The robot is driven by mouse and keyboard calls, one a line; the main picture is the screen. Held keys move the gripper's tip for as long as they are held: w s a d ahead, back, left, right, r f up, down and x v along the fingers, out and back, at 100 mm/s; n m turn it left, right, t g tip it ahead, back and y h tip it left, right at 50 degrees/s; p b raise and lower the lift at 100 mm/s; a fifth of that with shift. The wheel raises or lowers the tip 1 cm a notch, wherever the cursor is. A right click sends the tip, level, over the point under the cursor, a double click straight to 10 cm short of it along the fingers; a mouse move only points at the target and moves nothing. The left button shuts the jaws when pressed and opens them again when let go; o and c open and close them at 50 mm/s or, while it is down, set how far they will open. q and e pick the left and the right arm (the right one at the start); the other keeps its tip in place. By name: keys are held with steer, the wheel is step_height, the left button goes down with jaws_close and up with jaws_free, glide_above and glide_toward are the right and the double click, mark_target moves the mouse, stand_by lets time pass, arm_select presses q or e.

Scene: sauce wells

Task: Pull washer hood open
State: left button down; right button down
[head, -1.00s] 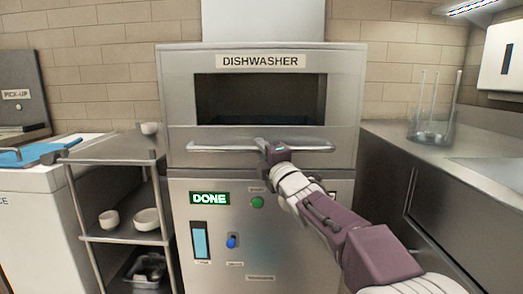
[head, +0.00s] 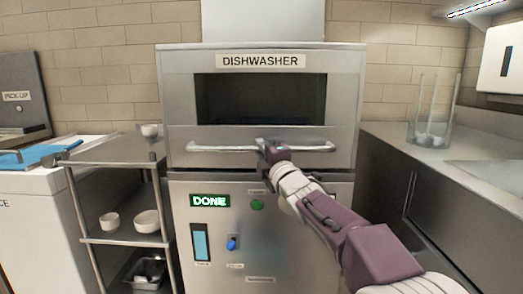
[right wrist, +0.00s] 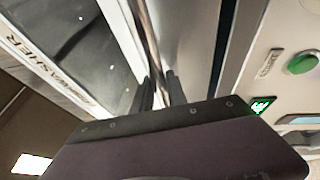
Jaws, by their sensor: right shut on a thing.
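The dishwasher hood (head: 178,110) is a steel box with a dark window and a "DISHWASHER" label, above a steel lower cabinet. A horizontal bar handle (head: 215,149) runs across its lower front. My right gripper (head: 266,146) is shut on the handle near its middle. In the right wrist view the handle (right wrist: 143,30) passes between the dark fingers of the right gripper (right wrist: 160,90). The hood's lower edge sits close above the cabinet, with a thin dark line between them. My left gripper is not in view.
The cabinet front has a green "DONE" display (head: 209,200), a green button (head: 257,204) and a blue knob (head: 232,243). A steel rack (head: 120,150) with white bowls stands left. A counter (head: 385,130) with a glass container (head: 432,130) stands right.

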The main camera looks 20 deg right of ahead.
step_height(320, 180, up, 32)
steer(key=p, duration=2.6)
steer(key=shift+f, duration=0.2)
steer(key=c, duration=1.3)
jaws_free()
steer(key=shift+f, duration=0.1)
steer(key=shift+s, duration=0.1)
steer(key=b+v, duration=0.1)
steer(key=v, duration=0.8)
